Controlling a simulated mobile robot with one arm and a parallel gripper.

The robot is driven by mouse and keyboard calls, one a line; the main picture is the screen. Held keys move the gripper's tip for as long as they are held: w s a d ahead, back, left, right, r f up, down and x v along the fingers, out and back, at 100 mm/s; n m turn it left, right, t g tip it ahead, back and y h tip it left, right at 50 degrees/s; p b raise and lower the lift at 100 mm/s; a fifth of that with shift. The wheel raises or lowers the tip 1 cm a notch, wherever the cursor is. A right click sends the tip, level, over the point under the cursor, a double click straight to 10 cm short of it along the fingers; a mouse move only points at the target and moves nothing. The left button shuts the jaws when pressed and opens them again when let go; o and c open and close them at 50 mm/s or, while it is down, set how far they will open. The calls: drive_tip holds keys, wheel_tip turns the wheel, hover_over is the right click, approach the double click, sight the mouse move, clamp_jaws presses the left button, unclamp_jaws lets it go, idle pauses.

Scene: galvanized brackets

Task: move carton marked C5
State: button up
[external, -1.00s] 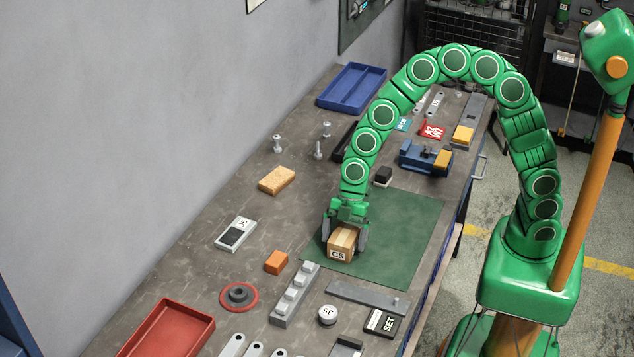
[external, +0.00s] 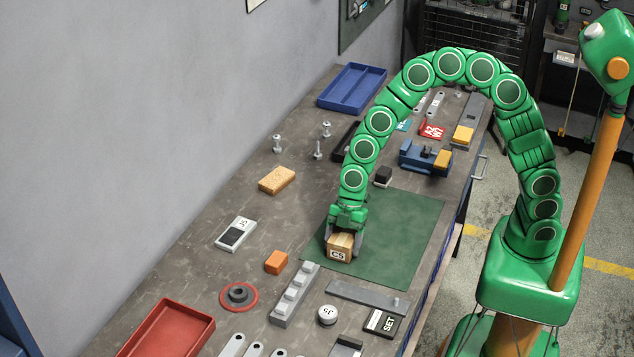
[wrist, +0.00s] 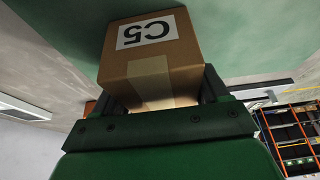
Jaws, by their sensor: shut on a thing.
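The carton marked C5 (external: 339,253) is a small brown box with a white label. It is at the left part of the green mat (external: 400,232) in the external view. My gripper (external: 345,236) is over it with its fingers on either side, shut on it. In the wrist view the carton (wrist: 150,55) fills the space between the fingers, with its C5 label and a strip of tape showing. I cannot tell whether its underside touches the mat.
An orange block (external: 276,262) and a grey stepped block (external: 295,294) lie near the mat's left side. A grey bar (external: 368,298) lies in front. A black cube (external: 383,176) and a blue vise (external: 425,157) are behind. The right part of the mat is clear.

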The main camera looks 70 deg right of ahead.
drive_tip(key=shift+d, duration=10)
drive_tip(key=o, duration=1.2)
drive_tip(key=v, duration=0.7)
drive_tip(key=shift+d+r, duration=0.2)
drive_tip(key=shift+r, duration=0.15)
